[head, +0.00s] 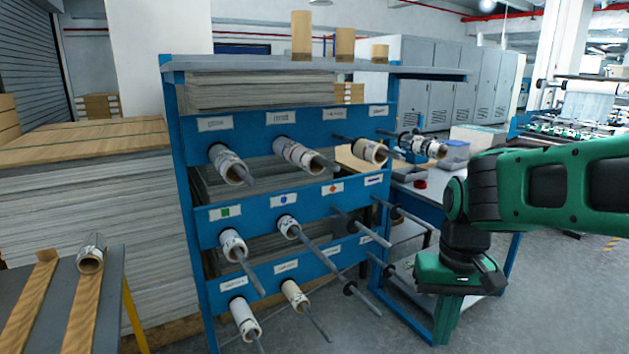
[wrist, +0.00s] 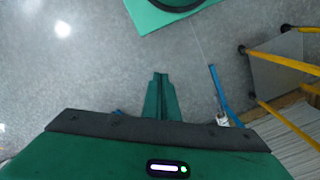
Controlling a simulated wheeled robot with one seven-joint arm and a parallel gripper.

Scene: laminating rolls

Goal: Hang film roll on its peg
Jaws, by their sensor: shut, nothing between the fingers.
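A loose white film roll (head: 91,255) lies on a wooden strip of the low table at the left, apart from my gripper. The blue rack (head: 187,215) in the middle carries rows of pegs. In its middle row, the peg under the orange diamond (head: 352,222) and the peg under the purple label (head: 362,232) are bare. My gripper (head: 446,325) points down at the right, in front of the rack. It is shut and empty; its fingers show over bare floor in the wrist view (wrist: 160,82).
Film rolls hang on the upper pegs (head: 298,156) and several lower-left pegs (head: 244,320). Long pegs stick out towards me. A side table (head: 435,200) with bins stands behind my arm. Stacked sheets (head: 90,190) stand at the left. Grey floor is open at the right.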

